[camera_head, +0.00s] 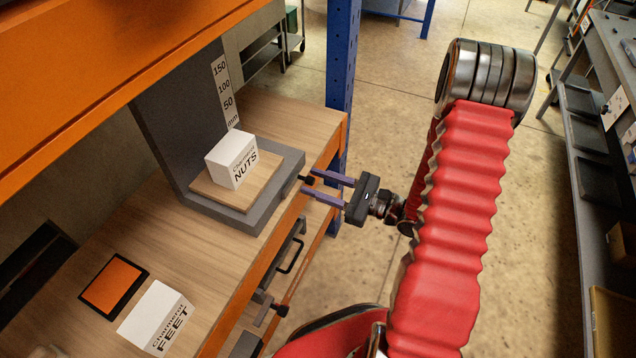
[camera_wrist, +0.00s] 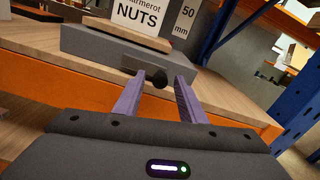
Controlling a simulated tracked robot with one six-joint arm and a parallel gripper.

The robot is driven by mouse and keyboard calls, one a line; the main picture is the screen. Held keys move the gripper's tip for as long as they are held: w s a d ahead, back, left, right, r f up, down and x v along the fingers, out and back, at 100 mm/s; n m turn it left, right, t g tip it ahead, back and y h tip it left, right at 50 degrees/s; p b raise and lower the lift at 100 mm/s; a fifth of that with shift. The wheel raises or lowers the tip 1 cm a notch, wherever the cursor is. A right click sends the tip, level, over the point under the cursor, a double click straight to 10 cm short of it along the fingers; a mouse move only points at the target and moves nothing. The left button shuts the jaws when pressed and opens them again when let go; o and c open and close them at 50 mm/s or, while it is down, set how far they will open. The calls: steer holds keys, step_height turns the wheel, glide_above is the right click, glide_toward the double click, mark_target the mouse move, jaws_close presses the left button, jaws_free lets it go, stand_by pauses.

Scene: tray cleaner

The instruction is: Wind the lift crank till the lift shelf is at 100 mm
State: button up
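The lift is a grey stand with a flat base (camera_head: 271,187) on the wooden bench. Its lift shelf (camera_head: 240,199) is a wooden board sitting low, just above the base and below the 50 mark of the mm scale (camera_head: 225,90). A white NUTS box (camera_head: 230,160) rests on the shelf. The crank's black knob (camera_head: 309,180) sticks out of the base's front side; it also shows in the wrist view (camera_wrist: 159,78). My gripper (camera_head: 306,182) is open, its purple fingertips on either side of the knob, with gaps visible in the wrist view (camera_wrist: 162,77).
A white FEET box (camera_head: 157,318) and an orange, black-edged pad (camera_head: 114,284) lie on the bench (camera_head: 210,260). A blue post (camera_head: 341,90) stands beside the lift, behind my gripper. An orange beam (camera_head: 110,45) crosses above.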

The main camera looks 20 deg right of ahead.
steer(key=shift+c, duration=0.2)
jaws_close()
stand_by(0.4)
